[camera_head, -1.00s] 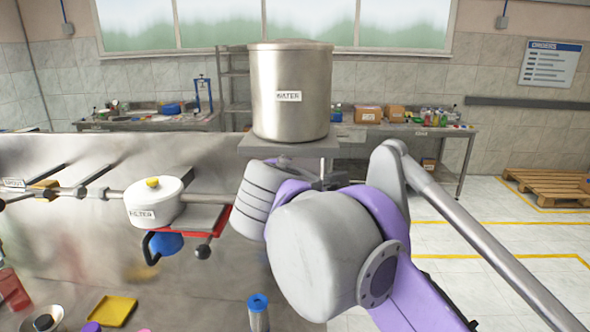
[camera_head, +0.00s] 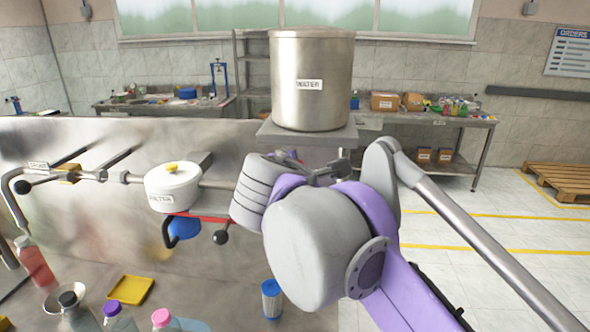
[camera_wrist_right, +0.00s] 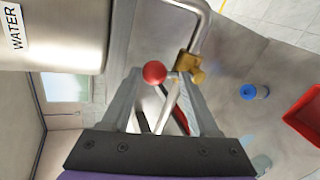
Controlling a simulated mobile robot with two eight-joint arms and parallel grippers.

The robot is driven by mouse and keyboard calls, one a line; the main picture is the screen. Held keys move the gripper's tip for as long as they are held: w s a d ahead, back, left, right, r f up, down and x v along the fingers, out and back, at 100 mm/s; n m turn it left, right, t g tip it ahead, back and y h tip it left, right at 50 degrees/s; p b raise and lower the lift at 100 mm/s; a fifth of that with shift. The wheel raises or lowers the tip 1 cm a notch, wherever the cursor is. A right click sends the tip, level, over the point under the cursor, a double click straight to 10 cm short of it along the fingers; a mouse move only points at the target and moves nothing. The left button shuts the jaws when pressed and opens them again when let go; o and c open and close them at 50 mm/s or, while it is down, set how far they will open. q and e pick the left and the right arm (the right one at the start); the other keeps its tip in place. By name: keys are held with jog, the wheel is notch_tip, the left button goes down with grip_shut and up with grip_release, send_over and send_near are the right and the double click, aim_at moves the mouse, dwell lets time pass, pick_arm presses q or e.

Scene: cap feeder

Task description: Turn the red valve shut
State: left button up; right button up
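The red valve's round knob (camera_wrist_right: 154,72) and its brass body (camera_wrist_right: 190,66) show in the right wrist view, on a bent metal pipe (camera_wrist_right: 203,32) beside the steel WATER tank (camera_wrist_right: 60,35). My right gripper (camera_wrist_right: 162,80) is open, with its fingers apart. The red knob lies in the picture between the fingertips, nearer the left finger; the brass body is by the right fingertip. I cannot tell whether either touches. In the head view the WATER tank (camera_head: 312,85) stands upright, and my right forearm and wrist hide the valve. My left gripper is not in view.
A red tray (camera_wrist_right: 306,112) shows in the wrist view. Open floor lies to the right.

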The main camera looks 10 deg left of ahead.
jog(key=shift+o, duration=0.6)
jog(key=shift+r, duration=0.15)
jog(key=v, duration=1)
jog(key=shift+s, duration=0.35)
jog(key=shift+r, duration=0.15)
jog(key=s+d+f+m+g+h, duration=0.1)
jog(key=d+f+m+g, duration=0.3)
jog(key=d+f, duration=0.55)
jog(key=s+d+f+m+g+h, duration=0.1)
jog(key=d+f+m, duration=0.45)
jog(key=f, duration=0.75)
jog(key=s+d+f+m+g, duration=0.1)
jog(key=s+d+f+m, duration=0.2)
jog(key=f, duration=0.4)
jog(key=s+d+f+m+g+y, duration=0.1)
jog(key=s+d+f+m, duration=0.2)
jog(key=f, duration=0.4)
jog(key=s+d+f+m+y, duration=0.1)
jog(key=s+d+f+m, duration=0.2)
jog(key=f, duration=0.4)
jog(key=s+m, duration=0.1)
jog(key=s, duration=0.1)
jog(key=shift+s+d+f+m+g, duration=0.25)
jog(key=shift+m+g, duration=0.1)
jog(key=shift+g, duration=0.05)
